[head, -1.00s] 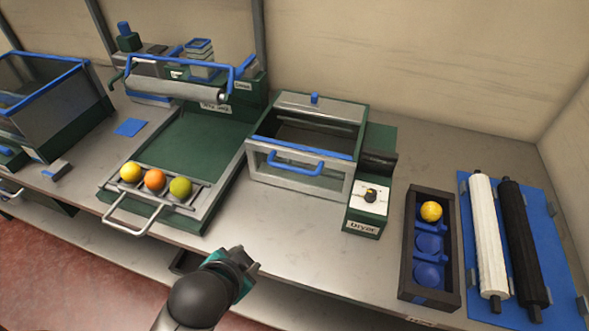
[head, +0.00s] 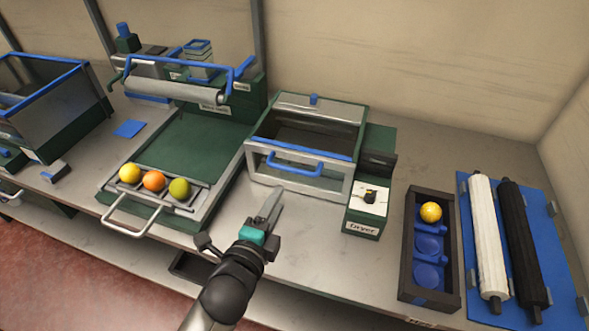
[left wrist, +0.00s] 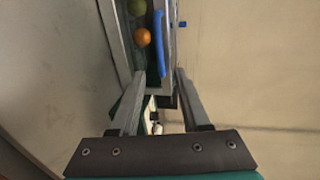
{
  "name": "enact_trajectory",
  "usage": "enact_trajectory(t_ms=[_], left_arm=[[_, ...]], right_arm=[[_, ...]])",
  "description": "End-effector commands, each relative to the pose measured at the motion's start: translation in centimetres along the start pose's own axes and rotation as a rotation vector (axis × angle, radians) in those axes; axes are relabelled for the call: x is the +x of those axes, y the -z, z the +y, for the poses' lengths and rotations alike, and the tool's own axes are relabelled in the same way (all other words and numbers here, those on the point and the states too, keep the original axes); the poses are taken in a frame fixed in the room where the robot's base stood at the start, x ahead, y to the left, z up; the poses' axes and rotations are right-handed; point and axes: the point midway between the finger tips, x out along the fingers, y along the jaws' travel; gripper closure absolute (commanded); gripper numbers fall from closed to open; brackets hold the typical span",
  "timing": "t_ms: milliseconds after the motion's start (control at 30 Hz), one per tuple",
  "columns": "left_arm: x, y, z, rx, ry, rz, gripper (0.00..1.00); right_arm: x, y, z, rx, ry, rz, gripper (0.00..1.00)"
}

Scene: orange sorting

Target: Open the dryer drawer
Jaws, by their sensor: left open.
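The dryer (head: 360,104) is a green and grey box with a glazed front. Its drawer front (head: 336,184) has a blue top edge and a blue bar handle (head: 294,168). The front looks flush with the housing. My left gripper (head: 274,200) is in front of the dryer, below and left of the handle in the head view, not touching it. In the left wrist view its two fingers (left wrist: 160,74) are apart with nothing between them. A blue bar (left wrist: 160,45), likely the handle, lies beyond the fingertips. My right gripper is not in view.
A tray with a metal handle (head: 130,231) holds a yellow, an orange and a green fruit left of the dryer. A black rack (head: 409,240) with one yellow fruit and two rollers stand at right.

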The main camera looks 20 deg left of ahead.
Motion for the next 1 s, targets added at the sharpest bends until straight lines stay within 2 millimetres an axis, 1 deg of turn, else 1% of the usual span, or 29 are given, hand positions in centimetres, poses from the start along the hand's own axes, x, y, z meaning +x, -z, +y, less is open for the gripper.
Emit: enact_trajectory(t_ms=[33,100,500,700,800,1000], left_arm=[[0.9,0.0,-0.1,0.0,0.003,0.001,0.54],[1.9,0.0,0.0,0.0,0.003,0.001,0.54],[8.1,0.0,0.0,-0.003,0.001,0.0,0.54],[10.8,0.0,0.0,-0.003,0.0,0.0,0.54],[11.7,0.0,0.1,-0.003,0.0,-0.001,0.54],[12.6,0.0,0.0,-0.003,-0.001,-0.001,0.54]], right_arm=[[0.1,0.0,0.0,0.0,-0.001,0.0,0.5],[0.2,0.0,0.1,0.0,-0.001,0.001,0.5],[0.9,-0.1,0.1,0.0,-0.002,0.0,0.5],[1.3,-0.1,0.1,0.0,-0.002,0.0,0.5],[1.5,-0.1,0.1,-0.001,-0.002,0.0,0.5],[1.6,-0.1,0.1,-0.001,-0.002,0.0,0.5]])
